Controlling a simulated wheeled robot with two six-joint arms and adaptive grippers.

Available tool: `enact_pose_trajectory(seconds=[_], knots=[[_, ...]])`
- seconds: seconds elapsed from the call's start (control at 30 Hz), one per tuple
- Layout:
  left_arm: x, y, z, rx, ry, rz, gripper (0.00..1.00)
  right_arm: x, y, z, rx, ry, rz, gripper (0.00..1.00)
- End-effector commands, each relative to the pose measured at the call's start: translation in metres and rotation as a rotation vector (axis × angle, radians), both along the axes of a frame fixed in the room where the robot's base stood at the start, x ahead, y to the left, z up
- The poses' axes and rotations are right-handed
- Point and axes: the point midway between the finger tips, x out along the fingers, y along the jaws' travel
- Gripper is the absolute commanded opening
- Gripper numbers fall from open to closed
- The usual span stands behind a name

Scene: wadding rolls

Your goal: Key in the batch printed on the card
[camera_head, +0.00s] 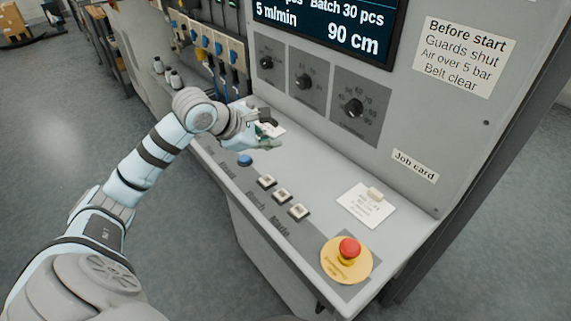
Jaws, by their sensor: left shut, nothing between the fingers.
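The job card (362,211) lies on the sloped desk of the machine under a small pale block; its print is too small to read. Three pale square buttons (283,195) sit in a row on the desk, with the words "Batch" and "Mode" in front of them. The screen (325,22) reads "Batch 30 pcs", "5 m/min" and "90 cm"; its top is cut off. My left gripper (272,141) is shut and empty over the far left part of the desk, beyond the blue button (245,160). It partly hides the controls there. My right gripper is not in view.
A red mushroom button (349,248) on a yellow disc stands at the desk's near right. Three dark knobs (305,82) are on the upright panel. A "Before start" notice (464,55) is at the upper right. Open floor (60,130) lies to the left.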

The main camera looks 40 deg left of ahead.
Motion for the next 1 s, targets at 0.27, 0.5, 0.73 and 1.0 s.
enact_pose_trajectory(seconds=[0.27,0.5,0.73,1.0], knots=[[-0.006,-0.004,0.004,0.005,-0.004,-0.008,0.00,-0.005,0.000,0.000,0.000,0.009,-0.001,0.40],[0.002,-0.004,-0.004,0.003,0.002,-0.007,0.00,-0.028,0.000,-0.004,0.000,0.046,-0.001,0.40],[0.002,-0.002,-0.030,0.002,0.003,-0.004,0.00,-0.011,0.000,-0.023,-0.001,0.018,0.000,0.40],[0.000,-0.002,-0.072,0.002,0.002,-0.004,0.00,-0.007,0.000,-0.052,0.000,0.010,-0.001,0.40]])
